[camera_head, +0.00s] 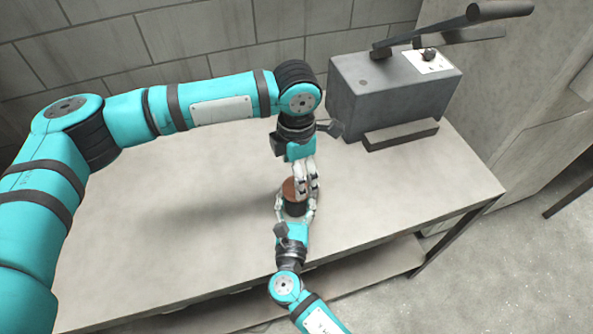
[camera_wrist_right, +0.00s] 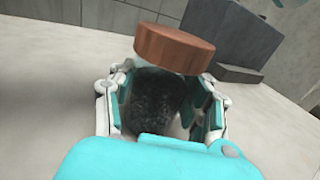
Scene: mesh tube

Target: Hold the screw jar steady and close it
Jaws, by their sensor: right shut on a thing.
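The screw jar (camera_head: 294,209) is dark and stands near the table's front edge. Its brown round lid (camera_head: 289,188) is at its top. My right gripper (camera_head: 295,207) comes from the front and is shut around the jar body. In the right wrist view the dark jar (camera_wrist_right: 157,100) sits between the fingers, with the lid (camera_wrist_right: 174,50) above it and somewhat to the right. I cannot tell whether the lid sits fully on the jar. My left gripper (camera_head: 306,184) points down beside the lid and partly covers it. Its finger opening is unclear.
A grey box-like machine (camera_head: 395,98) with a lever handle stands at the table's back right, with a low block (camera_head: 401,135) before it. The table (camera_head: 400,190) is bare on both sides of the jar. A block wall (camera_head: 180,40) is behind.

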